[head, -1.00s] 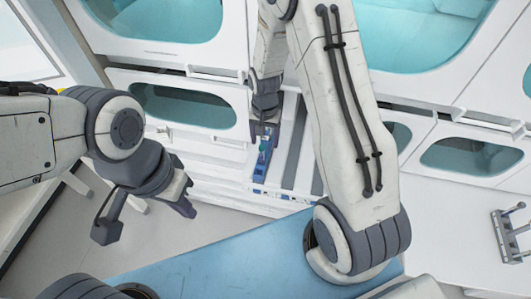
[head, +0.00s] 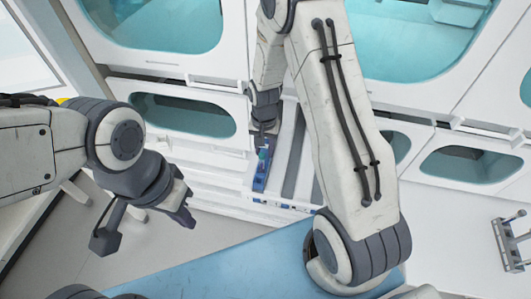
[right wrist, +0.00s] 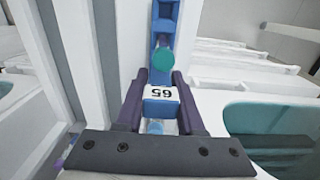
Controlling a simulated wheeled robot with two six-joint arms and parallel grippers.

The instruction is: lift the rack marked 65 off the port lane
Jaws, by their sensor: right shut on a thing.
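The rack marked 65 is a narrow blue holder (head: 261,178) at the front end of a white track unit in the head view. In the right wrist view the rack (right wrist: 165,14) points away from me, with a round teal cap (right wrist: 163,60) on it. Its white label reads 65, upside down. My right gripper (right wrist: 160,82) is shut on the rack, one dark finger on each side of the label block. In the head view my right gripper (head: 265,128) is over the rack's far end. I cannot tell whether the rack touches the lane. My left gripper (head: 147,222) is open and empty, off to the left.
Grey lanes (head: 294,150) run beside the rack on its right. White cabinets with teal windows (head: 185,113) stand behind. A blue mat (head: 215,268) lies in front. A small metal stand (head: 510,243) is on the white surface at far right.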

